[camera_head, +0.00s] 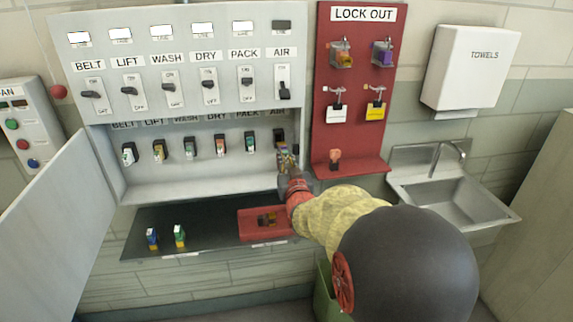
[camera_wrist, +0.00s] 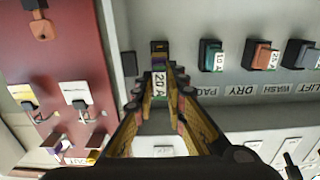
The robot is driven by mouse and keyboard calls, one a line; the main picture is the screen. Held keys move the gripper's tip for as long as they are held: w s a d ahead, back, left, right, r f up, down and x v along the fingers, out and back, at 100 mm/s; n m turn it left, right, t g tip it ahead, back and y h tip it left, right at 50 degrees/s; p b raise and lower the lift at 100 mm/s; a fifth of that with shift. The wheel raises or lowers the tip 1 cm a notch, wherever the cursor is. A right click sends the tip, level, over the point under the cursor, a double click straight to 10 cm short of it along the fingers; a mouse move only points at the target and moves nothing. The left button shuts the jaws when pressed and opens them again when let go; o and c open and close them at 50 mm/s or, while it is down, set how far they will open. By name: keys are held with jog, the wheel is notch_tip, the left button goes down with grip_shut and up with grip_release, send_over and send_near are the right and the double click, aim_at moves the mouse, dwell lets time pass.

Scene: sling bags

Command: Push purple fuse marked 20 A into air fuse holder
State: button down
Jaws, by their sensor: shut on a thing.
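My gripper (camera_head: 286,156) is at the right end of the lower row in the open cabinet, just below the AIR label. In the wrist view my gripper's fingers (camera_wrist: 160,92) close on both sides of a fuse with a white label reading 20 A (camera_wrist: 159,86), with a little purple showing at its edge. The dark air fuse holder (camera_wrist: 159,46) is directly beyond the fuse, in line with it. The same air holder (camera_head: 279,135) shows partly behind my gripper in the head view. Whether the fuse touches the holder or sits in it, I cannot tell.
The pack holder (camera_head: 250,142) with its fuse is the closest neighbour on the left. The red lock out board (camera_head: 347,110) stands close on the right. Below, a dark shelf (camera_head: 205,222) bears a red tray (camera_head: 252,231), a blue fuse (camera_head: 151,238) and a green fuse (camera_head: 179,235).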

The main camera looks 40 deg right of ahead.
aim_at(281, 146)
jog(key=shift+b+x, duration=0.55)
jog(key=shift+x, duration=1.25)
jog(key=shift+r+b, duration=0.1)
jog(key=shift+b, duration=0.95)
dwell(0.6)
jog(key=shift+b+x, duration=0.6)
jog(key=shift+x, duration=1.5)
jog(key=c, duration=1.7)
grip_release()
jog(key=shift+a, duration=0.1)
jog(key=shift+c, duration=0.2)
jog(key=shift+s, duration=0.1)
jog(key=v, duration=1.2)
